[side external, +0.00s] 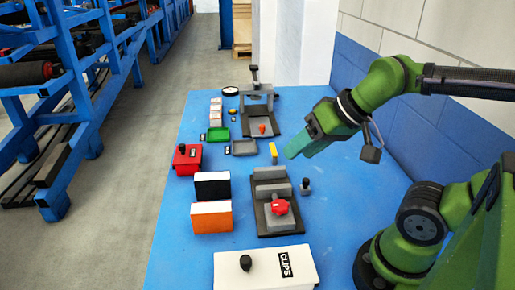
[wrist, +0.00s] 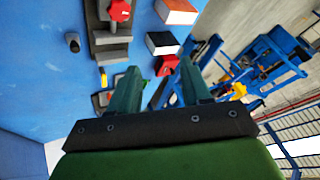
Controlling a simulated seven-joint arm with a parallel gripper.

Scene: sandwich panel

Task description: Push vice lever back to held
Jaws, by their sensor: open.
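The grey vice (side external: 270,175) sits on a dark base plate in the middle right of the blue table. A red knob-like handle (side external: 280,207), probably its lever, stands at its near end. In the wrist view the vice (wrist: 112,50) is at the upper left, with the red handle (wrist: 120,10) at the top edge. My gripper (side external: 293,151) is in the air above the table, right of and beyond the vice, apart from the handle. In the wrist view its two teal fingers (wrist: 157,73) are spread with nothing between them.
A grey fixture (side external: 258,103) with an orange knob stands at the back. Black (side external: 212,186) and orange-white (side external: 211,217) blocks and a red box (side external: 187,160) stand left of the vice. A small dark peg (side external: 305,187) stands right of it. A white CLIPS box (side external: 265,268) is nearest.

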